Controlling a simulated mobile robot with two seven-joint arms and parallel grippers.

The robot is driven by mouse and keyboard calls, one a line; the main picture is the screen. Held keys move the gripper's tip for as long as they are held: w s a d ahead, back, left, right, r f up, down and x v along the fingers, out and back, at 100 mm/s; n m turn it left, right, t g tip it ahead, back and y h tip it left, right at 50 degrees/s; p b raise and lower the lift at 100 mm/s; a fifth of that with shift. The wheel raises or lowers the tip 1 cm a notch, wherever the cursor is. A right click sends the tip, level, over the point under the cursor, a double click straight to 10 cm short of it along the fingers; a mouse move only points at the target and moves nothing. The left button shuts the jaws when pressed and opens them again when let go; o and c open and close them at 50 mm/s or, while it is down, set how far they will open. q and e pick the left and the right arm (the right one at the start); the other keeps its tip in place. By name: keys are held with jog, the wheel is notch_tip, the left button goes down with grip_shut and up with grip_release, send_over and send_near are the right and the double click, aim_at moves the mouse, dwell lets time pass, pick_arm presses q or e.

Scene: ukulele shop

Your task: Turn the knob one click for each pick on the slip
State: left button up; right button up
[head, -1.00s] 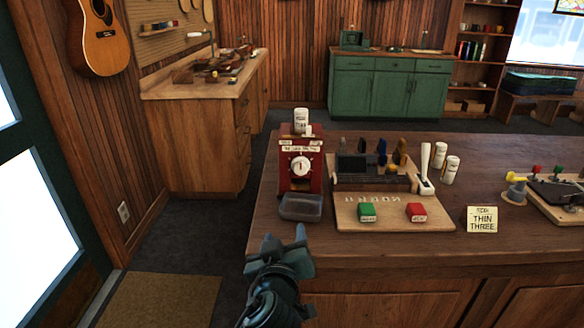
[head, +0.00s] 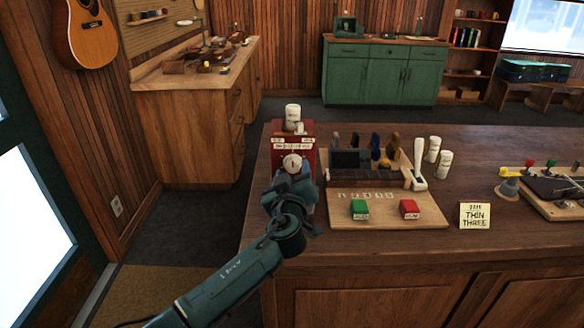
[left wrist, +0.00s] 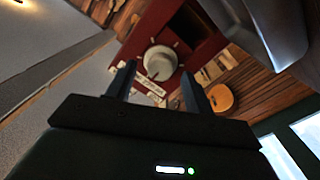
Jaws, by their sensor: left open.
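A red box dispenser (head: 307,150) stands at the left end of the counter, with a white round knob (head: 292,163) on its front. The knob also shows in the left wrist view (left wrist: 160,63), ahead of the fingertips. My left gripper (head: 291,179) is open in front of the dispenser, just below the knob in the head view. Its two fingers (left wrist: 157,86) point at the knob; I cannot tell whether they touch it. My right gripper is not in view.
White bottles (head: 444,164) stand behind. The counter right of the slip holds another board.

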pick_arm(q)
jog(key=shift+w, duration=0.8)
jog(key=shift+c, duration=0.5)
jog(key=c, duration=0.9)
